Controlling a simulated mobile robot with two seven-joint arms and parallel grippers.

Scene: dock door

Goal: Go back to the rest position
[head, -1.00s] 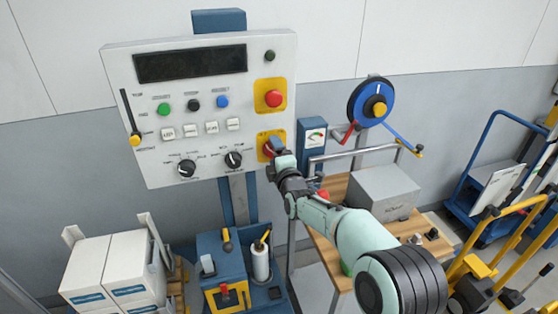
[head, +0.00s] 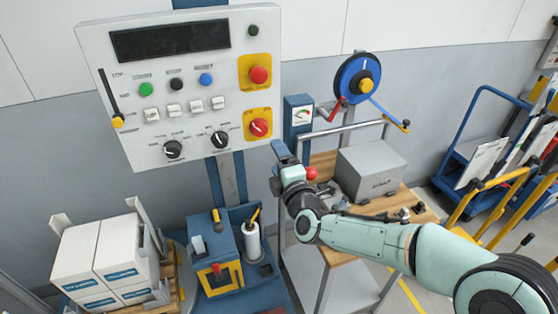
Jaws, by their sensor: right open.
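My right gripper (head: 281,157) is in the head view, just below and right of the control panel (head: 122,95). It is open with nothing seen between its fingers, and it stands apart from the panel. The panel carries a red rotary switch (head: 259,127) on a lower yellow plate and a red push button (head: 258,75) on an upper one. Both are in plain sight. My right arm reaches in from the lower right. My left gripper is not in view.
A wooden bench (head: 322,166) with a grey box (head: 371,171) stands behind my right arm. A blue wheel (head: 346,78) is above it. White boxes (head: 75,251) stack at lower left, beside a blue stand (head: 199,261). Carts (head: 452,160) stand at right.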

